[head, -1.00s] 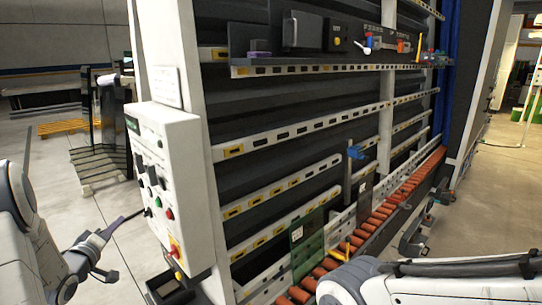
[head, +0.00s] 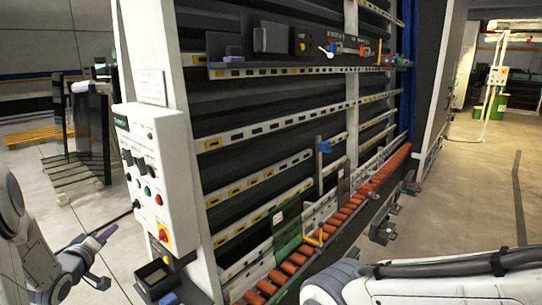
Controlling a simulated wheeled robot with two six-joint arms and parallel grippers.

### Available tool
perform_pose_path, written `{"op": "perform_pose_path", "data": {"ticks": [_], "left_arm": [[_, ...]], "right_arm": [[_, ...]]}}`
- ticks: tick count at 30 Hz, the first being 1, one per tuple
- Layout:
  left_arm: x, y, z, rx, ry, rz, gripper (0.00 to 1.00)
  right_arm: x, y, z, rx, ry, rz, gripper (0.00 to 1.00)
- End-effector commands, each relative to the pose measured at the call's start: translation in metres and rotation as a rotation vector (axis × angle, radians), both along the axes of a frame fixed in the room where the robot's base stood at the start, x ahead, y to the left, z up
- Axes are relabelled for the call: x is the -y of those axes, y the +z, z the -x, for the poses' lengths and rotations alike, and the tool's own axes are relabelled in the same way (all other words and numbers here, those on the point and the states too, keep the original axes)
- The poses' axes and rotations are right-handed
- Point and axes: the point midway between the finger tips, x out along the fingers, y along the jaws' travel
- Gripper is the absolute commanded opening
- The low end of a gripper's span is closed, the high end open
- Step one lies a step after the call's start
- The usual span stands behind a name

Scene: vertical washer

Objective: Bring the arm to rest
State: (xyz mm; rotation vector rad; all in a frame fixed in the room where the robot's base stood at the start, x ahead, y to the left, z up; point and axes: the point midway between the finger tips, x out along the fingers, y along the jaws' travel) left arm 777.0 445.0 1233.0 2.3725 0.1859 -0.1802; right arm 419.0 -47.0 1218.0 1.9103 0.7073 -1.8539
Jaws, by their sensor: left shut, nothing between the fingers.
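My left gripper (head: 104,234) is at the lower left of the head view, over the floor and to the left of the control box. Its fingers are together with nothing between them, and it touches nothing that I can see. My right arm (head: 430,283) lies across the lower right of the view. Its gripper is outside the picture. The white control box (head: 155,190) has dark knobs, a green button, a red button and a red knob on a yellow plate.
The washer's slatted frame (head: 262,128) fills the middle, with a row of orange rollers (head: 335,218) along its base. A small dark tray (head: 155,274) sits below the control box. Stacked dark panels (head: 88,125) stand behind on the left. Open floor (head: 480,200) lies on the right.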

Motion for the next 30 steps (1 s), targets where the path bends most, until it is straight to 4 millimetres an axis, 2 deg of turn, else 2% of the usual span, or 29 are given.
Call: {"op": "perform_pose_path", "data": {"ticks": [8,11,14,15,17,18,20,22,24,27,30], "left_arm": [[0.078,-0.012,-0.017,-0.18,-0.071,-0.141,0.0],[0.121,-0.019,-0.016,-0.271,-0.119,-0.209,0.0],[0.177,-0.028,-0.002,-0.388,-0.197,-0.299,0.0],[0.203,-0.033,0.009,-0.444,-0.239,-0.341,0.0],[0.242,-0.042,0.032,-0.534,-0.315,-0.405,0.0],[0.266,-0.047,0.051,-0.593,-0.371,-0.445,0.0],[0.298,-0.055,0.083,-0.676,-0.458,-0.506,0.0],[0.331,-0.065,0.126,-0.768,-0.579,-0.564,0.0],[0.357,-0.073,0.172,-0.853,-0.704,-0.627,0.0],[0.382,-0.082,0.237,-0.956,-0.887,-0.708,0.0],[0.393,-0.087,0.292,-1.035,-1.048,-0.772,0.0]], "right_arm": [[0.0,-0.013,0.0,0.0,-0.001,0.0,0.45],[0.0,-0.019,0.0,0.0,-0.001,0.0,0.45],[0.0,-0.028,0.0,0.0,-0.002,0.0,0.45],[0.0,-0.032,0.0,0.0,-0.002,0.0,0.45],[0.0,-0.038,0.0,0.0,-0.002,0.0,0.45],[0.0,-0.041,0.0,0.0,-0.002,0.0,0.45],[0.0,-0.047,0.0,0.0,-0.003,0.0,0.45],[0.0,-0.052,0.0,0.0,-0.003,0.0,0.45],[0.0,-0.058,0.0,0.0,-0.004,0.0,0.45],[0.0,-0.065,0.0,0.0,-0.004,0.0,0.45],[0.0,-0.07,0.0,0.0,-0.004,0.0,0.45]]}}
